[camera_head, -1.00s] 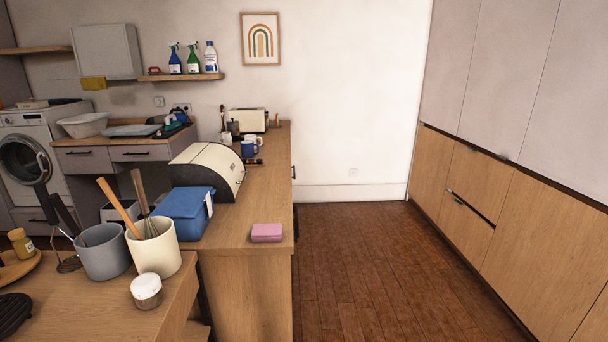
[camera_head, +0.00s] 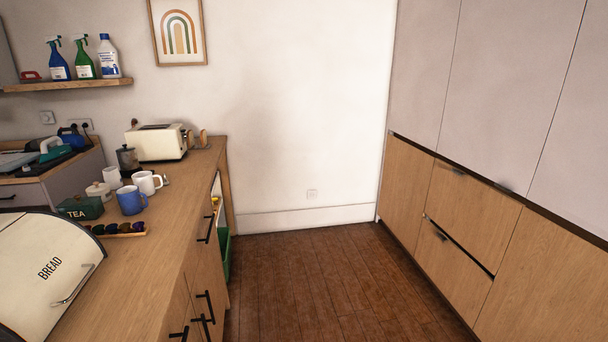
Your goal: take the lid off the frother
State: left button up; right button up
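A small dark grey, lidded pot (camera_head: 128,158), which looks like the frother, stands upright near the back of the wooden counter, left of the cream toaster. Its lid appears to be on, though it is small in the picture. Mugs in front of it hide part of its lower side. Neither of my grippers is in view.
The toaster (camera_head: 161,142), a white mug (camera_head: 146,182), a blue mug (camera_head: 131,200), a green tea box (camera_head: 80,207) and a bread bin (camera_head: 46,274) stand on the counter (camera_head: 143,262). The wooden floor (camera_head: 310,285) between counter and right-hand cabinets (camera_head: 458,217) is clear.

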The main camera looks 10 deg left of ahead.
aim_at(125, 149)
jog(key=i+l, duration=0.1)
jog(key=i, duration=1.9)
jog(key=j+u, duration=0.05)
jog(key=j, duration=0.05)
